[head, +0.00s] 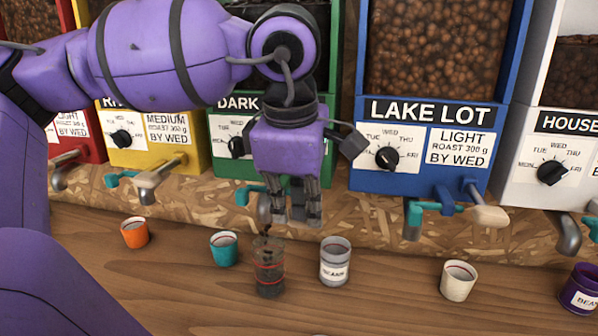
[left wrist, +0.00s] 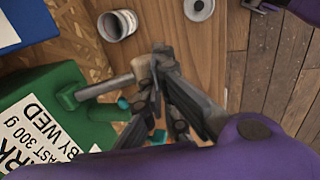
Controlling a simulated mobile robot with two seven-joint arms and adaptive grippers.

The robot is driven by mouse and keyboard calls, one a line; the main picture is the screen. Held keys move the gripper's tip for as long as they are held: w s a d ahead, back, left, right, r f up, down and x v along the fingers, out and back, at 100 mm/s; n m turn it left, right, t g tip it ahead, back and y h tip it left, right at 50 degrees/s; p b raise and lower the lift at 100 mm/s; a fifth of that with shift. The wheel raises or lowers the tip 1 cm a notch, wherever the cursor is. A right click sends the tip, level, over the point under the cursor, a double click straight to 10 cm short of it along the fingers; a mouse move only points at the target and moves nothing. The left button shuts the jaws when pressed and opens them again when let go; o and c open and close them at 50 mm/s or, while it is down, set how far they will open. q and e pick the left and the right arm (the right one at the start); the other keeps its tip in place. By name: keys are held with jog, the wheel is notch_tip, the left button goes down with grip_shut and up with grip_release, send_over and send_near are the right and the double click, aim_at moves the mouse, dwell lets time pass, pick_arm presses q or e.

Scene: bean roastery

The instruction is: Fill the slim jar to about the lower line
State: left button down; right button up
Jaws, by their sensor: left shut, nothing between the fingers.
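The slim jar (head: 268,285) is a clear glass with red lines around it, standing upright on the wooden counter below the green dispenser (head: 232,165) labelled DARK. Dark beans show inside it, but I cannot tell their level against the lines. A dark stream (head: 264,216) shows just above its mouth. My left gripper (head: 292,222) points down in front of the green dispenser, above and slightly right of the jar.
Yellow (head: 155,125) and blue (head: 425,150) dispensers flank the green one. The front counter is mostly clear.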

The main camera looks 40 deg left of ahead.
jog(key=shift+w, duration=0.3)
dwell(0.6)
jog(key=shift+r, duration=0.1)
pick_arm(q)
jog(key=s+d+r+p, duration=0.1)
jog(key=s+r, duration=0.2)
jog(key=r, duration=0.3)
jog(key=s+d+r, duration=0.2)
jog(key=s+r, duration=0.1)
jog(key=r, duration=0.3)
jog(key=shift+d+p, duration=0.3)
jog(key=shift+p, duration=0.05)
pick_arm(e)
jog(key=shift+s+d+r, duration=0.2)
jog(key=shift+d+r, duration=0.35)
jog(key=shift+r, duration=0.3)
jog(key=shift+s+f, duration=0.15)
jog(key=shift+s, duration=0.05)
jog(key=shift+s+d, duration=0.1)
